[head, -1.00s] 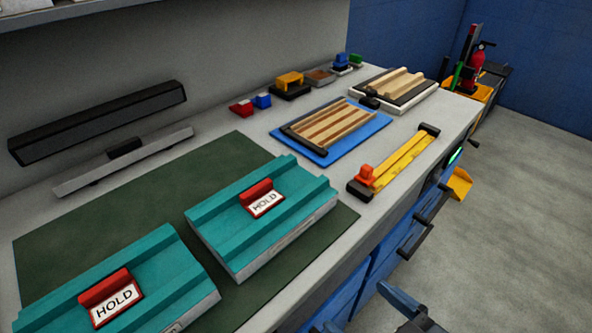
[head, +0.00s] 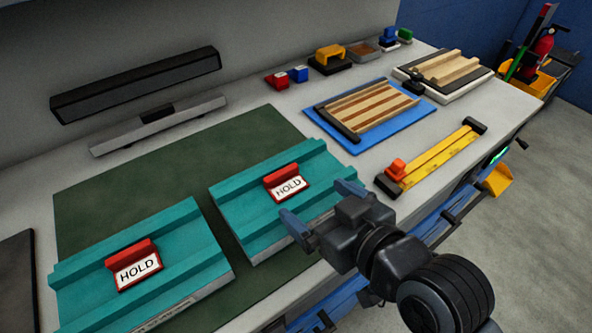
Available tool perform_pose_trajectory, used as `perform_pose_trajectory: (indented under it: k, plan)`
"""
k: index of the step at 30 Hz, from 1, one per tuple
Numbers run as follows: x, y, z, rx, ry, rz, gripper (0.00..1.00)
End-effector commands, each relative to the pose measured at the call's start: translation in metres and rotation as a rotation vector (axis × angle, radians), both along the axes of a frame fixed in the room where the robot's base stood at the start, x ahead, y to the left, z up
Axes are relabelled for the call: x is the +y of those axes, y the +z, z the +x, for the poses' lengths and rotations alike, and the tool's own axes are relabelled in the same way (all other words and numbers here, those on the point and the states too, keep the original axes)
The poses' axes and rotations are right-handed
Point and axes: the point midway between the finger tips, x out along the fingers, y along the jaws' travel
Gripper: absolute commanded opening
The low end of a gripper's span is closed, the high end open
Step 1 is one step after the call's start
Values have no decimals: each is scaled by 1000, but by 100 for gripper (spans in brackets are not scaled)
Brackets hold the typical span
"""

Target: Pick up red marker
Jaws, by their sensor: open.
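Two red markers with white HOLD labels lie on teal ribbed panels. One red marker (head: 281,176) is on the right teal panel (head: 240,192), and the other red marker (head: 130,252) is on the left teal panel (head: 190,235). My gripper (head: 320,207) is open, its blue fingertips spread, and looks empty. It appears over the front right part of the right panel, below and right of that panel's marker in the picture. It does not hide either marker. I cannot tell its exact height above the panel.
Both panels rest on a dark green mat (head: 130,180) on a grey bench. Behind are a blue mat (head: 335,142) with a striped wooden piece, a yellow bar (head: 440,155) with an orange knob, and small red (head: 276,82) and blue (head: 298,74) blocks. A dark bar (head: 140,85) is at the wall.

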Motion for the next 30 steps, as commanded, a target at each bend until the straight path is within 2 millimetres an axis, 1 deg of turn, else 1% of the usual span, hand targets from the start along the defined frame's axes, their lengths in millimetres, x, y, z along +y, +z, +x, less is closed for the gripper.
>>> perform_pose_trajectory:
  k: [1, 3, 8, 17, 24, 30]
  plan:
    - [8, 8, 5, -2, 16, 2, 100]
    - [14, 12, 8, 1, 32, 1, 100]
    - [22, 13, 15, 5, 45, 1, 100]
    - [38, 1, 37, 6, 45, 0, 100]
    - [55, -13, 62, 6, 45, 1, 100]
    - [60, -17, 70, 5, 44, 0, 100]
